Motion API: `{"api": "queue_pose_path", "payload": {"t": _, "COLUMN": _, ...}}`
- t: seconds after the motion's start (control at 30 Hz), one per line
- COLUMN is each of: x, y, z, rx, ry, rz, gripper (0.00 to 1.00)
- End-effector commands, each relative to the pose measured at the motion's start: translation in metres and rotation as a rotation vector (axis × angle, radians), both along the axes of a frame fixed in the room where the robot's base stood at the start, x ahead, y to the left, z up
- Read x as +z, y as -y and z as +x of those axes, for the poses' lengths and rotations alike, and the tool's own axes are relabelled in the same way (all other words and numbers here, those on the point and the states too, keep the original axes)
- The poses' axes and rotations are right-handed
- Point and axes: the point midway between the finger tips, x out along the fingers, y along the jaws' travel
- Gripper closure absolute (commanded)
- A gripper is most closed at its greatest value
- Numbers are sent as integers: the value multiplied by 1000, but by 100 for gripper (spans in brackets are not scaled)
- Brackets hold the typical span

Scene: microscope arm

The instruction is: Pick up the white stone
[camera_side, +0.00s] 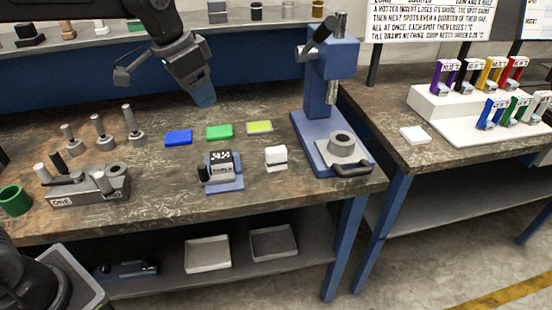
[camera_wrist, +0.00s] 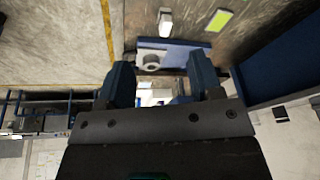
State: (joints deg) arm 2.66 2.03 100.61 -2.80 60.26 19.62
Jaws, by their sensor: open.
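A flat white slab (camera_side: 413,134) lies on the right bench, in front of the white stepped stand. A small upright white block (camera_side: 276,157) stands on the left bench, and what seems to be the same block shows at the top of the wrist view (camera_wrist: 165,20). I cannot tell for certain which is the white stone; the slab is flat like the coloured slabs. My gripper (camera_side: 205,96) hangs above the back of the left bench, well away from both. In the wrist view my gripper (camera_wrist: 160,82) has its fingers apart, with nothing held between them.
Blue (camera_side: 178,138), green (camera_side: 219,132) and yellow (camera_side: 259,128) slabs lie in a row below my gripper. A tall blue press (camera_side: 325,90) stands between my gripper and the right bench. A stepped stand (camera_side: 430,104) holds several coloured pieces. A gap separates the benches.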

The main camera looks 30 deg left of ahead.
Motion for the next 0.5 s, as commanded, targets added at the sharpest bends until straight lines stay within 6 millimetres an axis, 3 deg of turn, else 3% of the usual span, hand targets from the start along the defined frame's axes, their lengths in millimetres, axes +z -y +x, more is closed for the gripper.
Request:
{"api": "queue_pose_path", "payload": {"t": 0.03, "x": -9, "y": 4, "z": 23, "rx": -34, "ry": -23, "rz": 5, "gripper": 40}}
{"api": "queue_pose_path", "payload": {"t": 0.1, "x": -20, "y": 9, "z": 49, "rx": -83, "ry": -47, "rz": 11, "gripper": 40}}
{"api": "queue_pose_path", "payload": {"t": 0.3, "x": -66, "y": 25, "z": 117, "rx": -221, "ry": -106, "rz": 24, "gripper": 40}}
{"api": "queue_pose_path", "payload": {"t": 0.5, "x": -109, "y": 37, "z": 155, "rx": -317, "ry": -145, "rz": 28, "gripper": 40}}
